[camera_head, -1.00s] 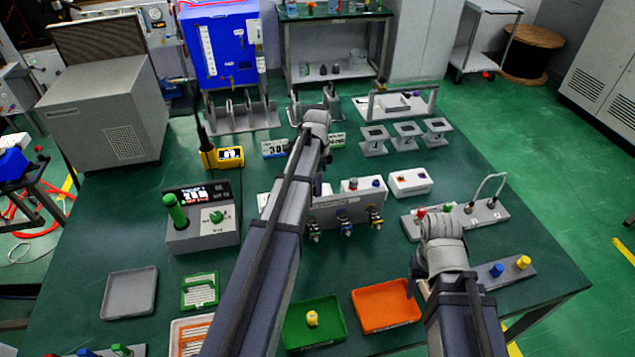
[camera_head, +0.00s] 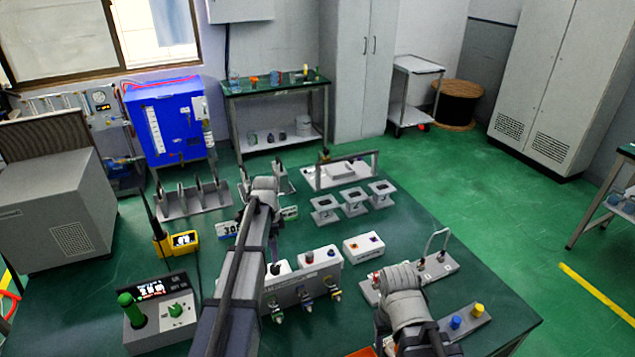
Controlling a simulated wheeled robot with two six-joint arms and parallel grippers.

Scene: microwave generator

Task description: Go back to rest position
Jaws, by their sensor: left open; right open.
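My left arm reaches from the bottom edge up over the green workbench (camera_head: 440,225). Its wrist ends near the middle of the bench, and my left gripper (camera_head: 274,234) hangs below it, mostly hidden behind my own arm. My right arm comes in at the bottom right. Its wrist is over the front of a grey panel with a metal handle (camera_head: 437,262), and my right gripper (camera_head: 381,325) is largely hidden under the wrist. Both grippers are open, and I see nothing held in either.
A grey box with colored knobs (camera_head: 312,280) stands just right of my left arm. A yellow meter (camera_head: 183,241) and a green-handled control box (camera_head: 163,315) stand left of it. Grey stands (camera_head: 353,200) are farther back.

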